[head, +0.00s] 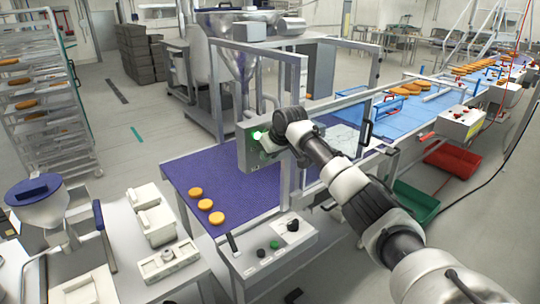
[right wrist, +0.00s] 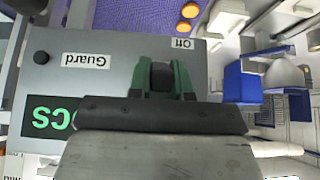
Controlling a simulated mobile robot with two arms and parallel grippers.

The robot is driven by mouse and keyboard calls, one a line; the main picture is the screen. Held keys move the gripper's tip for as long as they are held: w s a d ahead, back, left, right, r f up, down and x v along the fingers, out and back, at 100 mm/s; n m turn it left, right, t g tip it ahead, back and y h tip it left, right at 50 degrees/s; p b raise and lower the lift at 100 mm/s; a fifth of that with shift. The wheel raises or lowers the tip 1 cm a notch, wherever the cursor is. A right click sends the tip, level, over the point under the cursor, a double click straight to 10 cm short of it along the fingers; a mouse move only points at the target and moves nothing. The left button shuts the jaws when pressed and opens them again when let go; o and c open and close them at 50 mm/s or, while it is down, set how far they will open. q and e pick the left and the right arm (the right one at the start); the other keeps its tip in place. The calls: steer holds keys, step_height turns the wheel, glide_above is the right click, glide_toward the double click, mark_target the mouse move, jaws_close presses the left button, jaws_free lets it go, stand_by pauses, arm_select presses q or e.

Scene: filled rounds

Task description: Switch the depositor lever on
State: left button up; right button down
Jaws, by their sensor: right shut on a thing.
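My right gripper (right wrist: 162,82) has its green fingers shut on a dark piece, the depositor lever (right wrist: 161,78), at a grey control panel (right wrist: 100,85). Most of the lever is hidden by the fingers. An upside-down "Off" label (right wrist: 182,44) sits just beyond the fingertips. In the head view my right arm reaches from the lower right to the grey-green control box (head: 254,152) beside the guard frame; its wrist covers the lever there. A green light (head: 257,135) shows on the box. My left gripper is not in view.
The panel also carries a black knob (right wrist: 41,58) and a "Guard" label (right wrist: 86,60). Below the box, a purple belt (head: 180,168) carries orange rounds (head: 205,205). A front button panel (head: 270,257) stands nearer. Metal frame posts (head: 294,85) rise close to my arm.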

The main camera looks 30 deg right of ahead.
steer(key=shift+w+r+g, duration=0.1)
steer(key=shift+g, duration=0.2)
steer(key=c, duration=1)
jaws_free()
steer(key=shift+c, duration=0.2)
steer(key=b+v, duration=0.4)
steer(key=v, duration=0.6)
steer(key=shift+r, duration=0.35)
steer(key=shift+f, duration=0.1)
